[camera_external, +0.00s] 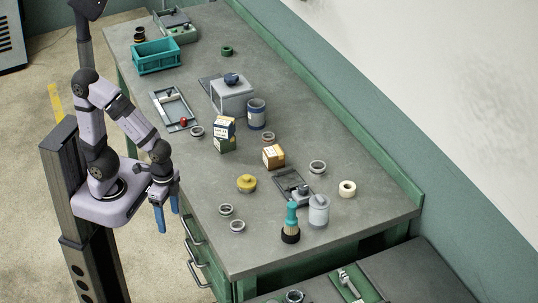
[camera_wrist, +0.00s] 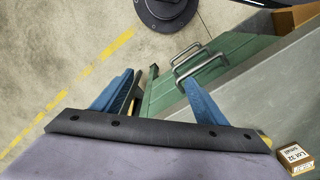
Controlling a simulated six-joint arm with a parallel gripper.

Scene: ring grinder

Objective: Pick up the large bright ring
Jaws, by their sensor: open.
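Several ring-shaped pieces lie on the grey workbench (camera_external: 330,125). A light metallic ring (camera_external: 318,167) lies right of centre, and two similar rings (camera_external: 226,210) (camera_external: 237,226) lie near the front left edge. Another grey ring (camera_external: 197,131) lies by the flat frame, and a duller brownish ring (camera_external: 269,138) lies behind the orange box. I cannot tell for sure which is the large bright one. My gripper (camera_external: 168,220) hangs beyond the bench's left edge, blue fingers apart, empty. In the wrist view my gripper (camera_wrist: 158,74) points at floor and drawer handles; no ring shows there.
A brush with a teal handle (camera_external: 291,220), a grey canister (camera_external: 319,211), a yellow pot (camera_external: 246,184), a cream tape roll (camera_external: 347,188) and an orange box (camera_external: 274,156) stand near the rings. Drawer handles (camera_external: 192,232) stick out below the bench edge.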

